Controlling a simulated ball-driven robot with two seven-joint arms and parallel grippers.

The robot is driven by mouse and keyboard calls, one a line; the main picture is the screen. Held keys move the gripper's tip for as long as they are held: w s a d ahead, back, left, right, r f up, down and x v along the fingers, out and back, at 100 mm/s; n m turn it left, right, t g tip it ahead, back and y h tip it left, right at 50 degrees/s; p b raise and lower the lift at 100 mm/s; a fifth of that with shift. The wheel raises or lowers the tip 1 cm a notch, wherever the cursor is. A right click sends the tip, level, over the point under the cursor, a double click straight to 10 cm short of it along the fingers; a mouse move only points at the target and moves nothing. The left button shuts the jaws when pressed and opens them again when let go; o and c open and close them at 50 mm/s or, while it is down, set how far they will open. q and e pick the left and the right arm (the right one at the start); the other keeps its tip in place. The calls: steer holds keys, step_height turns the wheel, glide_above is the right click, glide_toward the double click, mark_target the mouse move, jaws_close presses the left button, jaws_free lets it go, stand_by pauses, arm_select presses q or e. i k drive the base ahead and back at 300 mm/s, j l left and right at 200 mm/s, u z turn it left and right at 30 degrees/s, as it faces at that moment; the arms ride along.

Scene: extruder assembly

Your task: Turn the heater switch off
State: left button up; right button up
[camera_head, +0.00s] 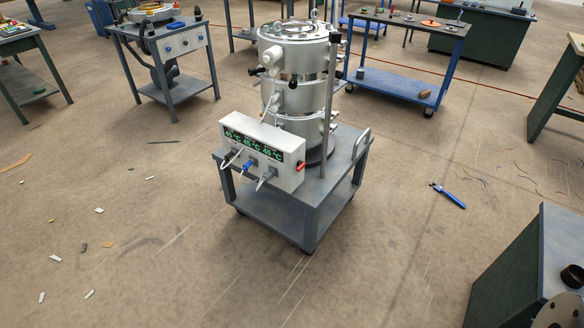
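A white control box (262,151) is mounted at the front of a grey cart (325,196) in the middle of the view. Its green display (264,145) shows several readings that look like 45 °C. Grey and blue cable plugs (249,165) sit below the display. A small red part (301,166) sticks out of the box's right side; it may be the heater switch, but its position is too small to tell. A silver extruder column (300,88) stands upright behind the box on the cart. Neither of my grippers is in view.
A blue cart (392,88) stands behind at right, and a grey cart with a switch panel (182,41) at back left. A dark cabinet (528,262) fills the lower right. A blue tool (448,195) and scraps lie on the floor, which is largely open around the cart.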

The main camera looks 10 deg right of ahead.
mark_target(301, 165)
steer(key=l+u, duration=0.1)
steer(key=u, duration=0.35)
steer(key=i+l+u, duration=0.1)
steer(key=u, duration=0.4)
steer(key=l+u, duration=0.25)
steer(key=u, duration=0.2)
steer(key=l+u, duration=0.2)
steer(key=l, duration=0.2)
steer(key=l+u, duration=0.2)
steer(key=l, duration=0.2)
steer(key=k+l+u, duration=0.15)
steer(key=l, duration=0.25)
steer(key=k+l+u, duration=0.2)
steer(key=l, duration=0.15)
steer(key=l+u, duration=0.2)
steer(key=l, duration=0.2)
steer(key=k+l+u, duration=0.2)
steer(key=l, duration=0.15)
